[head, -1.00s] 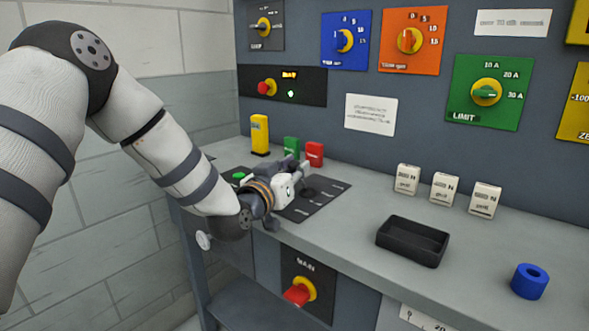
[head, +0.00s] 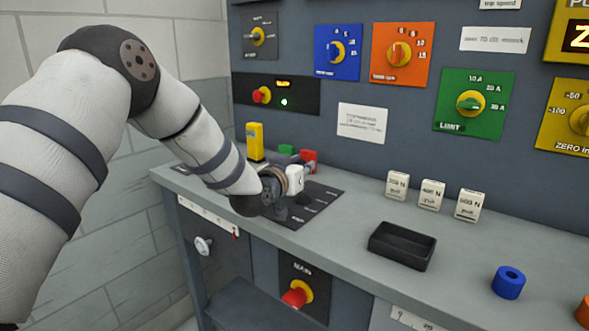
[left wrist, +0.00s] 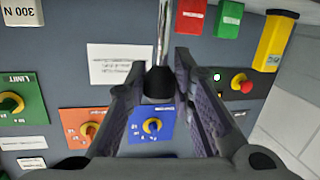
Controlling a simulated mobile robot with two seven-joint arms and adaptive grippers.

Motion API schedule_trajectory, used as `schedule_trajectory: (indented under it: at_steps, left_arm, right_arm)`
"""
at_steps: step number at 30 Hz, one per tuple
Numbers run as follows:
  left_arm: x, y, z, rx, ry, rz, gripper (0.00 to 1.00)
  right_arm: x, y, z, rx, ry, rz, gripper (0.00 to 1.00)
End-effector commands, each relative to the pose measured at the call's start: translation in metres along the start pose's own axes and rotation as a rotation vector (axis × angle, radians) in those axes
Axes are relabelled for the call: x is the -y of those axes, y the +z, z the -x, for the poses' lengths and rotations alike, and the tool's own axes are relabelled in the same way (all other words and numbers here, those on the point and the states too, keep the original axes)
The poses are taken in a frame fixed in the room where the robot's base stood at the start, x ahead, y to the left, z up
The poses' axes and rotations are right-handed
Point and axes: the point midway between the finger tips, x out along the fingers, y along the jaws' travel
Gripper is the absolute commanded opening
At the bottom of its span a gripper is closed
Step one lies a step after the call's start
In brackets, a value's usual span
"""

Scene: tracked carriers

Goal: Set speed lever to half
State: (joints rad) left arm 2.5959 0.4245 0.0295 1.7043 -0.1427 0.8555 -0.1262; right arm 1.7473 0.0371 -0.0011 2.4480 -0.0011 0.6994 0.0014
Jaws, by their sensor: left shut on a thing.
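The speed lever shows in the left wrist view as a metal rod with a black knob (left wrist: 159,85). The knob sits between the two fingers of my left gripper (left wrist: 159,70), which is shut on it. In the head view my left gripper (head: 302,178) is over the dark lever plate (head: 322,198) on the bench. The gripper and wrist hide most of the lever and part of the plate, so its markings and the lever's exact position cannot be read. My right gripper is not in view.
Yellow (head: 255,140), green (head: 287,150) and red (head: 309,156) blocks stand close behind the gripper. The red main switch (head: 295,294) is below the bench edge.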

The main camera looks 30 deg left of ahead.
Motion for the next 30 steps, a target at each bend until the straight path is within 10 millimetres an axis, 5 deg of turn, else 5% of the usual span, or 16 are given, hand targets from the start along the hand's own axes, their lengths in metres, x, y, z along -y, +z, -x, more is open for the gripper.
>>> schedule_trajectory:
  at_steps: [29, 30]
  left_arm:
    - [-0.009, -0.007, -0.020, -0.014, 0.008, 0.004, 0.00]
    - [-0.009, -0.007, -0.020, -0.013, 0.008, 0.004, 0.29]
  right_arm:
    - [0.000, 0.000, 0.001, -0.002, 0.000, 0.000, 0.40]
    - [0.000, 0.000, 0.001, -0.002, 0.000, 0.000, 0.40]
